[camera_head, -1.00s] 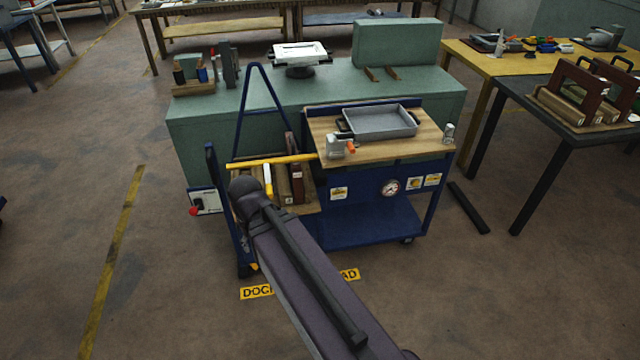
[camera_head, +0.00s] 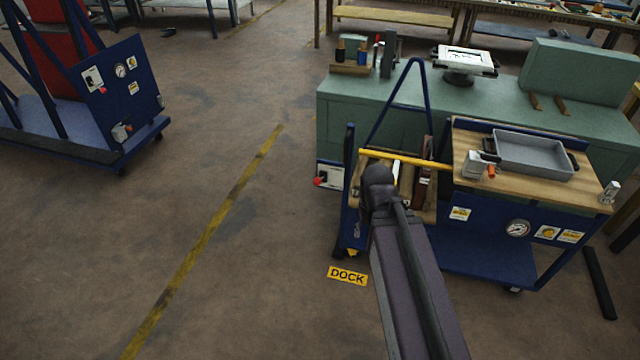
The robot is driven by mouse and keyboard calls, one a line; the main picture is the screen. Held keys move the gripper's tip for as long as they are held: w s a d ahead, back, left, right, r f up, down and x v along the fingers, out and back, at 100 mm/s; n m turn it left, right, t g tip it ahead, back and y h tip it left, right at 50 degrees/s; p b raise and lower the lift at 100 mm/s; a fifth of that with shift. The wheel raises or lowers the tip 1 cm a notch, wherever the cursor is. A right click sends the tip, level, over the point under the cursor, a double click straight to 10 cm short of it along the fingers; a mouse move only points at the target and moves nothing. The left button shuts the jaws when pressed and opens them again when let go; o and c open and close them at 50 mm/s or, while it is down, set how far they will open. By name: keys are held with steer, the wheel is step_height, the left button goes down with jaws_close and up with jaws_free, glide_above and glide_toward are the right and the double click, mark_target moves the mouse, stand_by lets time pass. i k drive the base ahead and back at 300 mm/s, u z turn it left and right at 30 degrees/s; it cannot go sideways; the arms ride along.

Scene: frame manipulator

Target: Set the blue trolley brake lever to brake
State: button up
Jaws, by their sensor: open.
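A blue trolley (camera_head: 470,254) with a wooden top, a yellow bar (camera_head: 405,158) and a blue A-shaped frame stands at centre right. A small grey fitting with an orange tip (camera_head: 491,171) is on its top; I cannot tell whether it is a brake lever. My arm reaches up in front of the centre trolley; my gripper is not visible.
A grey tray (camera_head: 535,155) sits on the trolley top. A yellow DOCK label (camera_head: 348,276) marks the floor. Floor between the trolleys is clear.

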mark_target(317, 180)
steer(key=k, duration=1.35)
steer(key=u, duration=0.5)
steer(key=i, duration=1.85)
steer(key=z, duration=0.5)
